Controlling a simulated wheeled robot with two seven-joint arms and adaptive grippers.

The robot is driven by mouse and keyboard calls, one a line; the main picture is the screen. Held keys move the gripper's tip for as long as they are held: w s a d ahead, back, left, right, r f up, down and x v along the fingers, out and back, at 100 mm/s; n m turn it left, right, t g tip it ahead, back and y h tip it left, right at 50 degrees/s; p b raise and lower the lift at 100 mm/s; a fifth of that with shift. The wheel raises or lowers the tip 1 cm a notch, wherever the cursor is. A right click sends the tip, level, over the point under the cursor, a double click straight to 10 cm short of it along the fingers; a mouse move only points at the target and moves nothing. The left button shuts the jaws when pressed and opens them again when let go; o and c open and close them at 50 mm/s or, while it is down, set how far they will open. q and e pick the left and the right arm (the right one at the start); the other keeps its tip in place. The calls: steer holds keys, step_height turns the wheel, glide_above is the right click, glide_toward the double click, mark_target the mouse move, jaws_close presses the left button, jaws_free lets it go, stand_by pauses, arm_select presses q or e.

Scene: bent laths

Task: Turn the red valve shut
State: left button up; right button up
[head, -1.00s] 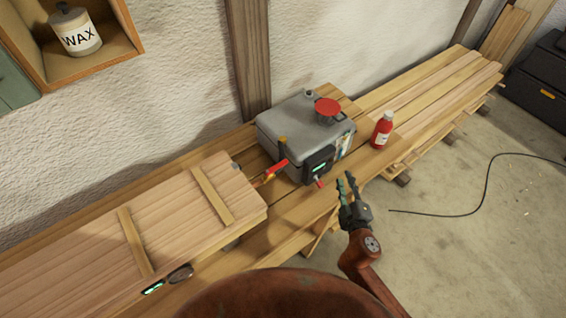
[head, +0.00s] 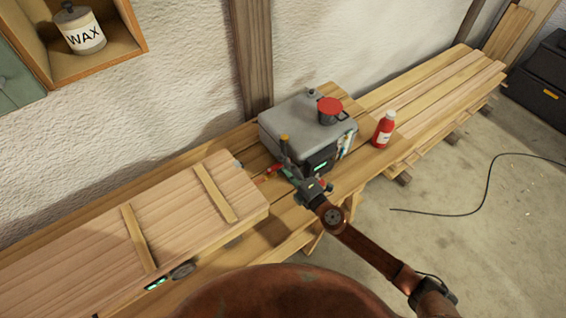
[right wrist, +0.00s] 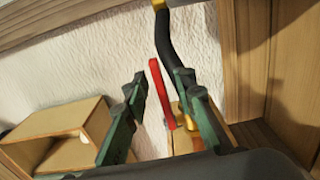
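The red valve lever (head: 275,169) is at the near left side of the grey unit (head: 290,122), between it and the long wooden box (head: 180,205). My right gripper (head: 284,167) is at the valve and partly covers it. In the right wrist view the red lever (right wrist: 161,94) stands between the two open fingers of my right gripper (right wrist: 160,82). A gap shows on each side of it, so I see no grip on it. A brass-coloured fitting (right wrist: 183,118) is at its foot. My left gripper is not in view.
A red bottle (head: 384,130) stands on the bench to the right. A dark hose (right wrist: 168,42) rises close beside the lever. A wax can (head: 79,32) sits in a wall shelf. Floor on the right is mostly clear.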

steer(key=shift+w+a, duration=0.15)
steer(key=shift+w, duration=0.1)
steer(key=shift+c, duration=0.6)
jaws_close()
